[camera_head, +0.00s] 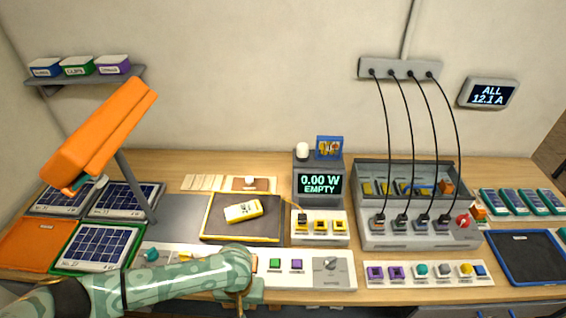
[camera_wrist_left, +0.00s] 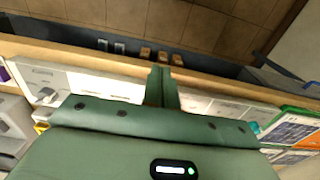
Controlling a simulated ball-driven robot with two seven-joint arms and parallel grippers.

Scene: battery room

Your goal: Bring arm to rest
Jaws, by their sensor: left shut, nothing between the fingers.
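My left arm (camera_head: 180,283) comes in from the lower left over the front edge of the bench. My left gripper (camera_head: 241,300) is at the bottom of the head view, in front of the white control panel (camera_head: 305,282), and partly cut off by the picture's edge. In the left wrist view its fingers (camera_wrist_left: 162,88) are together with nothing between them, beyond the bench's front edge. My right gripper is in neither view.
An orange lamp (camera_head: 100,138) leans over solar panels (camera_head: 97,246) at the left. A dark mat (camera_head: 270,230) holds a yellow meter (camera_head: 243,211). A display reading EMPTY (camera_head: 320,184) and a grey charging station (camera_head: 375,240) with cables stand to the right.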

